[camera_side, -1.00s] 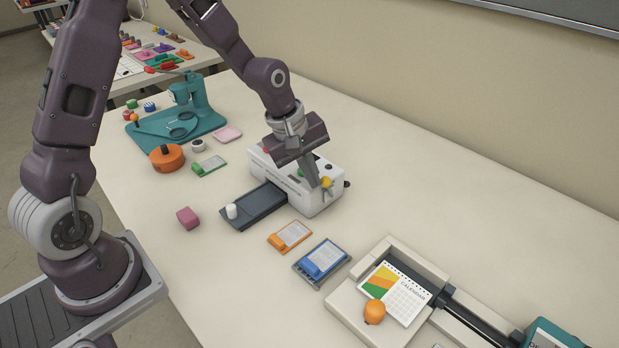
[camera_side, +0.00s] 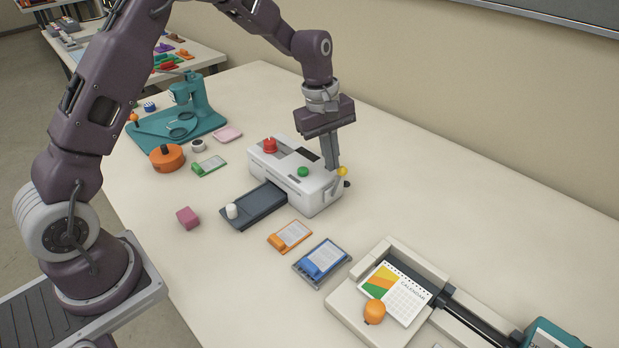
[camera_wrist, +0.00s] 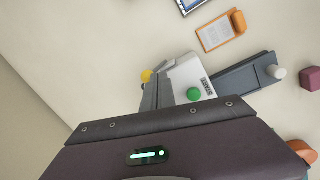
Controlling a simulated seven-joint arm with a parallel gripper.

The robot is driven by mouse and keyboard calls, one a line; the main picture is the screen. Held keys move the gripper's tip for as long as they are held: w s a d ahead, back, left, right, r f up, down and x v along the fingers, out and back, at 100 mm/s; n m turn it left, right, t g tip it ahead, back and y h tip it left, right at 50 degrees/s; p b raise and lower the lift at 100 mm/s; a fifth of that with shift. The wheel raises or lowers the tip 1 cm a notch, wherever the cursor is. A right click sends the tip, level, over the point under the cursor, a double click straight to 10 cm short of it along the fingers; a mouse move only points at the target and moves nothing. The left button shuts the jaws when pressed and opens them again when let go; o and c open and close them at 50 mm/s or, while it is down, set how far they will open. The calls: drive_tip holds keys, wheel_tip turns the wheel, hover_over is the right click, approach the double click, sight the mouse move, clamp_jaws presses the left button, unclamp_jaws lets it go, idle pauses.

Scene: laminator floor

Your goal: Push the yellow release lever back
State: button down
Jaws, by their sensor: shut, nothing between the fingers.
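The white laminator (camera_side: 310,187) stands mid-table with a red knob and a green button on top. The yellow ball end of the release lever (camera_side: 342,171) shows at its right end, leaning to the right, toward the back wall. My gripper (camera_side: 332,168) is shut and points down, its fingertips just left of the yellow ball; I cannot tell whether they touch. In the wrist view the yellow lever end (camera_wrist: 147,76) shows just beyond the fingers (camera_wrist: 157,90), and the white laminator body (camera_wrist: 185,75) lies right of them. The lever's shaft is partly hidden.
A dark tray (camera_side: 262,205) with a white knob sticks out of the laminator's front. Orange (camera_side: 290,236) and blue (camera_side: 322,260) clipped cards lie near it, with a pink cube (camera_side: 188,218) to the left. The table behind the laminator is clear.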

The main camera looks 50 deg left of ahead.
drive_tip(key=shift+r, duration=0.8)
wheel_tip(320, 180, up, 12)
drive_tip(key=w+a, duration=0.2)
drive_tip(key=shift+a+f, duration=0.2)
drive_tip(key=shift+a, duration=0.1)
drive_tip(key=shift+w, duration=0.1)
